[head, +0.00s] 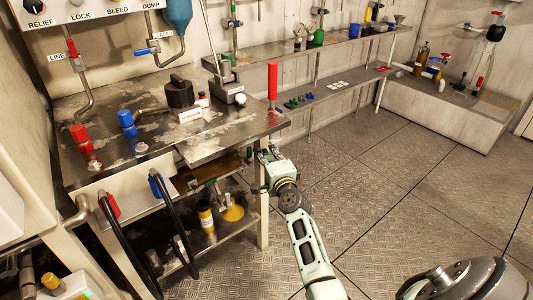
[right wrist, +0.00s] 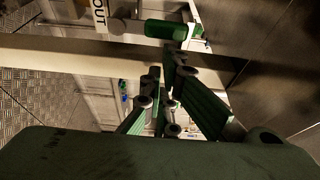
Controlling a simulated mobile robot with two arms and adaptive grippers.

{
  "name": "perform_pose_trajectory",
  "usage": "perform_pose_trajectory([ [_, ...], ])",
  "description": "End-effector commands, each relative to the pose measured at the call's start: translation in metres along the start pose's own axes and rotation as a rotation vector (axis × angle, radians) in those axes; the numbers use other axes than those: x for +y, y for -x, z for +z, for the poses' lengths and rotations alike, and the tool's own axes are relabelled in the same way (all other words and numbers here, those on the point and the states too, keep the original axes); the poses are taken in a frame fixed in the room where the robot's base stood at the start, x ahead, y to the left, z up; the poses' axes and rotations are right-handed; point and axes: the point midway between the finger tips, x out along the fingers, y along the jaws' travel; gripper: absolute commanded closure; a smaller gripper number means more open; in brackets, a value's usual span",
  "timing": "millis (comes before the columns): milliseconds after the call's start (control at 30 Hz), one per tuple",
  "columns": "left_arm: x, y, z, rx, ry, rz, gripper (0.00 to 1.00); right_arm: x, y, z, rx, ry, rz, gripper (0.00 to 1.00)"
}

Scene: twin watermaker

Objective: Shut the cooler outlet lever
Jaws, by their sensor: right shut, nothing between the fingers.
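In the right wrist view a lever with a green grip (right wrist: 166,29) lies across the picture, beside a white plate marked "OUT" (right wrist: 100,14). It looks like the cooler outlet lever. The tips of my right gripper (right wrist: 168,66) are just below the grip in that picture; I cannot tell whether they touch it. The fingers are together with nothing between them. In the head view my right gripper (head: 266,154) is at the right front corner of the metal workbench (head: 150,105), below its top. The lever cannot be made out clearly there. My left gripper is not in view.
A bench leg (head: 262,215) stands just left of my right arm. A red upright handle (head: 272,82) rises above the bench corner. Black hoses (head: 125,250) and a lower shelf (head: 215,238) are at left. The floor (head: 400,190) to the right is clear.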

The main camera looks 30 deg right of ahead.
Motion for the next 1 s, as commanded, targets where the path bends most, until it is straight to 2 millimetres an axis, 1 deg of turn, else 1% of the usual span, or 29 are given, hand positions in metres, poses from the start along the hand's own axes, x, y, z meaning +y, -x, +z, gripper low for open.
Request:
perform_pose_trajectory([
  [133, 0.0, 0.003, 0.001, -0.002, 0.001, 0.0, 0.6, 0.0, 0.001, 0.001, 0.0, 0.024, -0.009, 1.0],
  [200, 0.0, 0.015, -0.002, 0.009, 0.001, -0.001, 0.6, -0.001, 0.001, 0.001, 0.001, 0.042, -0.015, 1.0],
  [233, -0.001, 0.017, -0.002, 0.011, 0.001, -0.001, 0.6, -0.001, 0.001, 0.002, 0.0, 0.046, -0.017, 1.0],
  [700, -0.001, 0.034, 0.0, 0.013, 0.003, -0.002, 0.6, -0.004, 0.002, 0.006, -0.001, 0.118, -0.04, 1.0],
  [800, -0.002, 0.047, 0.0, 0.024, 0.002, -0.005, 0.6, -0.004, 0.003, 0.008, -0.003, 0.146, -0.05, 1.0],
  [1000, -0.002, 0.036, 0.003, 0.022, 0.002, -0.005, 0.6, -0.006, 0.005, 0.014, -0.003, 0.249, -0.086, 1.0],
])
